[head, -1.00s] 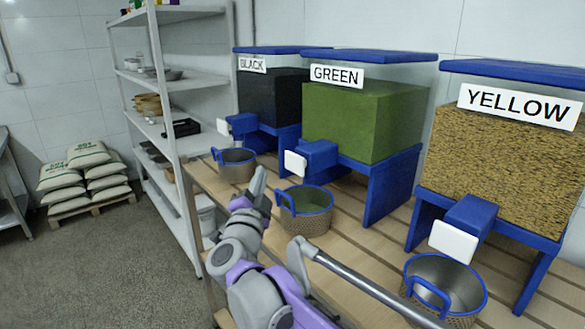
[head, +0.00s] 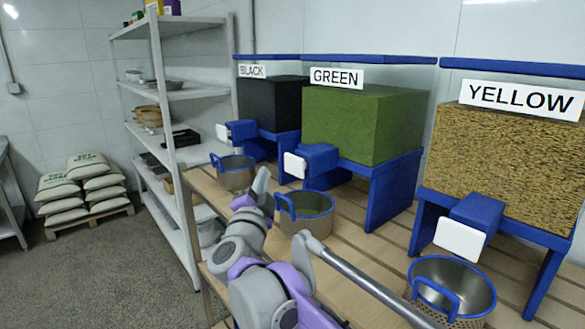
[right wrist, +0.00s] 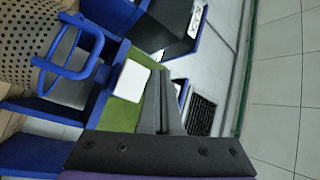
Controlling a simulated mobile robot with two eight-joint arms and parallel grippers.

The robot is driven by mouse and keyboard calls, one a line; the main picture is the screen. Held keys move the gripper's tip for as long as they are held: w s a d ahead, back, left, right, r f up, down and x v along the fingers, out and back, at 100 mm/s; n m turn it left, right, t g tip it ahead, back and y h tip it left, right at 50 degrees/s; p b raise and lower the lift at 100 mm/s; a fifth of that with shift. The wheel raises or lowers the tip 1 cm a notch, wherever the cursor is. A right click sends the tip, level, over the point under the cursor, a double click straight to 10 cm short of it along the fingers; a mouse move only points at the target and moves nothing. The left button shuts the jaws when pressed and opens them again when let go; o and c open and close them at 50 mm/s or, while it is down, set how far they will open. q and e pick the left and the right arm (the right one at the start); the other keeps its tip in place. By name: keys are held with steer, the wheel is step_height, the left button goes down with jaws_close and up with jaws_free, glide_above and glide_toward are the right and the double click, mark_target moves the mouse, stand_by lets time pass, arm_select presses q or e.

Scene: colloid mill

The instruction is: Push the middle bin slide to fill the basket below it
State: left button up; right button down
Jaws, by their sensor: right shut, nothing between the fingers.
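The middle bin (head: 365,125) is labelled GREEN and full of green material. Its blue slide (head: 318,158) has a white push plate (head: 294,165), which also shows in the right wrist view (right wrist: 131,81). In the right wrist view a basket with a blue handle (right wrist: 35,40) is at upper left. My right gripper (head: 262,180) is shut and empty, left of the middle basket in the head view. In the wrist view its fingers (right wrist: 164,80) appear beside the plate; contact cannot be told. My left gripper is out of view.
The black bin (head: 268,105) and yellow bin (head: 505,150) stand on either side. Their baskets (head: 236,176) (head: 470,285) are on the same slatted table (head: 345,245). A metal shelf (head: 172,95) stands behind at left; sacks (head: 82,190) lie on a floor pallet.

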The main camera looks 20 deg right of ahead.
mark_target(292, 164)
steer(key=d, duration=0.1)
steer(key=w+d, duration=0.1)
steer(key=d, duration=0.2)
steer(key=shift+w+d, duration=0.35)
steer(key=shift+d, duration=0.1)
stand_by(1.7)
steer(key=shift+w+d+p, duration=0.1)
steer(key=shift+d+p, duration=0.15)
steer(key=shift+p, duration=0.15)
steer(key=shift+w+d, duration=0.2)
steer(key=shift+d, duration=0.3)
steer(key=shift+w+d, duration=0.15)
steer(key=shift+d, duration=0.35)
stand_by(0.9)
stand_by(0.3)
steer(key=shift+s+a, duration=0.25)
steer(key=shift+a, duration=0.4)
steer(key=shift+s+a, duration=0.25)
steer(key=shift+a, duration=0.4)
